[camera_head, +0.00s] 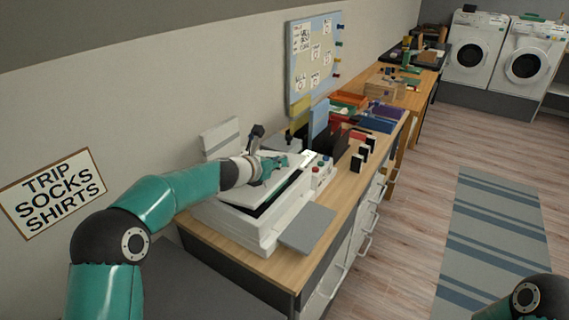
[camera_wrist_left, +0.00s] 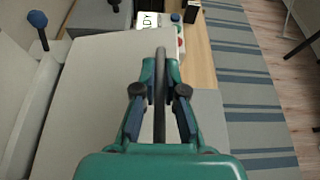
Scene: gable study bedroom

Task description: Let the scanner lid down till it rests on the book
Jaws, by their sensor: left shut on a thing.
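The white scanner (camera_head: 240,226) stands on the near end of the wooden counter. Its pale lid (camera_head: 236,194) is tilted, with a dark gap along the side facing the room. A greenish strip shows in that gap; I cannot tell if it is the book. My left gripper (camera_head: 283,162) is over the lid's far part. In the left wrist view the gripper (camera_wrist_left: 160,92) is shut on a dark bar-like handle (camera_wrist_left: 160,60) beside the broad lid (camera_wrist_left: 92,95). My right gripper is out of view.
A grey flat panel (camera_head: 308,229) juts out beside the scanner. A control box with buttons (camera_head: 321,170) stands just beyond it. Small dark blocks (camera_head: 357,162), folders and trays (camera_head: 348,99) fill the counter farther back. The floor by the striped rug (camera_head: 490,235) is clear.

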